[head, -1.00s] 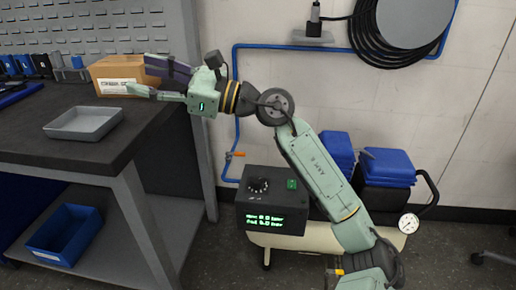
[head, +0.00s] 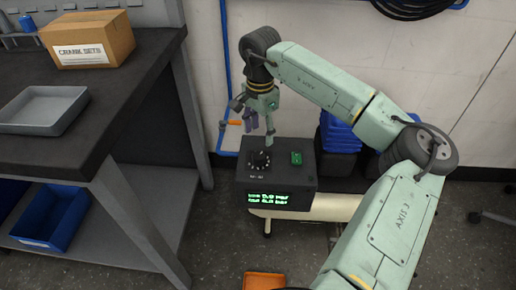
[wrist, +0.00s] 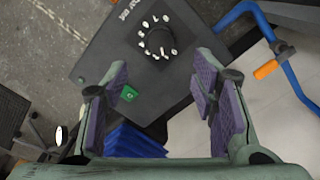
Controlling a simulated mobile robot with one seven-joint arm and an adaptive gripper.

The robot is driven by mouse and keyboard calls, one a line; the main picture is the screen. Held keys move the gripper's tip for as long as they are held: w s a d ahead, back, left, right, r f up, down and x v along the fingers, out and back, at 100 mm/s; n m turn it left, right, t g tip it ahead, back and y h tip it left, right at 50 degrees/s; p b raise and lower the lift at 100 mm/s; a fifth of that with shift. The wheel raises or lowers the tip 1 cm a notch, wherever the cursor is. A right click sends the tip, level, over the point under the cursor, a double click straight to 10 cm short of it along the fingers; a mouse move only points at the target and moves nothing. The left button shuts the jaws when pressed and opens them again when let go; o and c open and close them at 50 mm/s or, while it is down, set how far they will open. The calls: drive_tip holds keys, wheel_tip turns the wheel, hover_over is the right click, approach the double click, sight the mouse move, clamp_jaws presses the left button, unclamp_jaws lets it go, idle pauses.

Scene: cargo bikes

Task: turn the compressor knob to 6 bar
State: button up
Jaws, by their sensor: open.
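The compressor's dark control box (head: 281,180) stands near the middle of the head view. Its black knob (head: 260,160) is on the top face; in the wrist view the knob (wrist: 156,51) sits in a ring of white digits. I cannot tell which digit its pointer meets. A green display (head: 268,198) on the front shows two lines, too small to read surely. My gripper (head: 259,132) points down just above the knob, open and empty. In the wrist view my gripper (wrist: 162,75) has its purple pads wide apart, the knob lying beyond and between them, untouched.
A green switch (head: 296,158) sits right of the knob. A blue pipe (head: 224,95) with an orange valve lever (head: 235,123) runs up the wall behind. A workbench (head: 120,120) with a grey tray (head: 45,109) and cardboard box (head: 95,38) stands left.

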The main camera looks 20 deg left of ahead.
sight(260, 155)
wheel_tip(260, 155, down, 9)
drive_tip(key=shift+r, duration=0.1)
drive_tip(key=shift+c, duration=0.4)
drive_tip(key=c, duration=1.1)
